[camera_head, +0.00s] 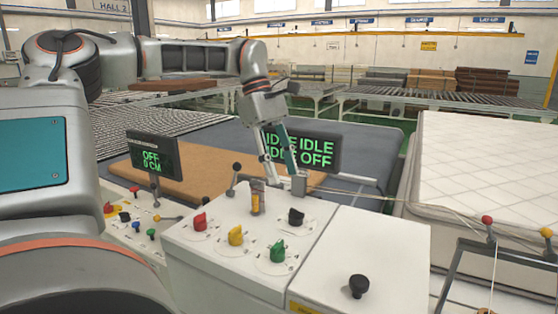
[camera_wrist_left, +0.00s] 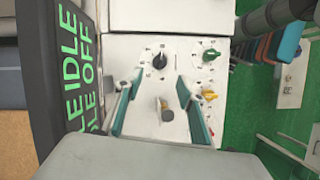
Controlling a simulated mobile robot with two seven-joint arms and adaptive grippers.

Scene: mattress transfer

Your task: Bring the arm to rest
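My left arm reaches in from the left in the head view. Its gripper (camera_head: 281,180) points down over the back of a white control box (camera_head: 333,241). In the left wrist view the gripper (camera_wrist_left: 159,78) has its two fingers spread apart, with nothing held between them. A small brownish lever (camera_head: 257,197) stands on the box just in front of the fingers. In the wrist view the lever (camera_wrist_left: 164,108) appears between the fingers; whether they touch it I cannot tell. My right gripper is not in view.
Red (camera_head: 199,221), yellow (camera_head: 236,235), green (camera_head: 277,251) and black (camera_head: 296,216) knobs sit on the box. A display (camera_head: 300,149) reading IDLE and OFF stands behind the gripper. A white mattress (camera_head: 487,165) lies at right. Roller conveyors (camera_head: 430,98) run behind.

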